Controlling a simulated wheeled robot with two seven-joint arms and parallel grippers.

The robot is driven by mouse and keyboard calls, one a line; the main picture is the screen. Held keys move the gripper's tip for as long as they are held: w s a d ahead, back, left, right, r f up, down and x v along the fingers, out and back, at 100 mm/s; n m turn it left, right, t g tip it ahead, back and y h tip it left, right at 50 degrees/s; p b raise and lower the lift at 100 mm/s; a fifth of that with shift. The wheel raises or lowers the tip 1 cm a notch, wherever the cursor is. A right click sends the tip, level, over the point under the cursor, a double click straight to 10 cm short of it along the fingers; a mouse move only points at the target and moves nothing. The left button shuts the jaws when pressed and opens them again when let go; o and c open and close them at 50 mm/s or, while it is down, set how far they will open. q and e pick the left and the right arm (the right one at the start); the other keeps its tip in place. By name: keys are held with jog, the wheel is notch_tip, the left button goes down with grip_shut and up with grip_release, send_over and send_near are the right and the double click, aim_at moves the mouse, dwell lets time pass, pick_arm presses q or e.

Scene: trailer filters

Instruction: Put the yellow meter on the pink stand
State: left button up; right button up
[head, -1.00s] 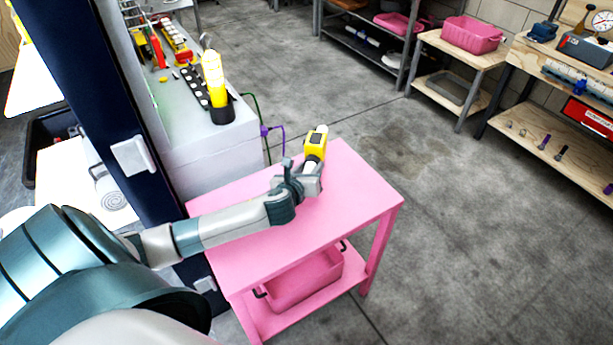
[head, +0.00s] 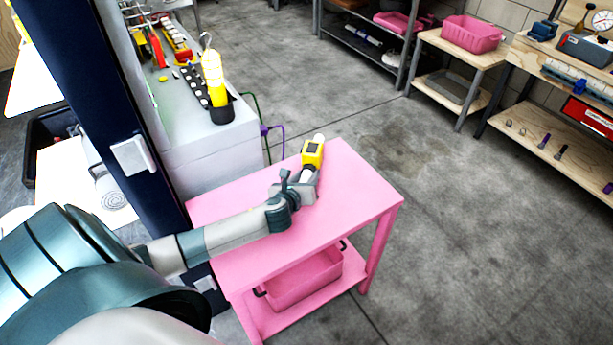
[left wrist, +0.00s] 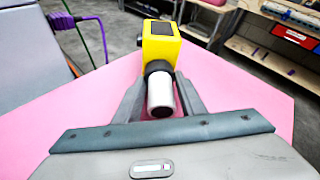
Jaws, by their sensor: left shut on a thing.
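The yellow meter (head: 313,153) has a dark screen and a white and grey handle. My left gripper (head: 301,183) is shut on the meter's handle, over the top of the pink stand (head: 350,188). In the left wrist view the yellow meter (left wrist: 161,45) points away from me, with its handle between the two fingers of my left gripper (left wrist: 160,100). The pink top (left wrist: 245,90) spreads out below it. I cannot tell whether the meter touches the surface. My right gripper is not in view.
A grey cabinet (head: 205,150) with a yellow bottle (head: 213,78) in a black holder stands against the stand's back left. A pink bin (head: 305,280) sits on the stand's lower shelf. Wooden shelves (head: 460,55) stand at the back right. The stand's top is otherwise clear.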

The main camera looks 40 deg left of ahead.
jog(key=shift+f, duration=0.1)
pick_arm(q)
jog(key=o, duration=1.3)
jog(key=shift+o, duration=0.2)
jog(key=v, duration=1)
jog(key=shift+s+d+r, duration=0.15)
jog(key=shift+s, duration=0.15)
jog(key=shift+s+d+r+b, duration=0.2)
jog(key=shift+s+b, duration=0.1)
jog(key=shift+s, duration=0.25)
jog(key=shift+r, duration=0.1)
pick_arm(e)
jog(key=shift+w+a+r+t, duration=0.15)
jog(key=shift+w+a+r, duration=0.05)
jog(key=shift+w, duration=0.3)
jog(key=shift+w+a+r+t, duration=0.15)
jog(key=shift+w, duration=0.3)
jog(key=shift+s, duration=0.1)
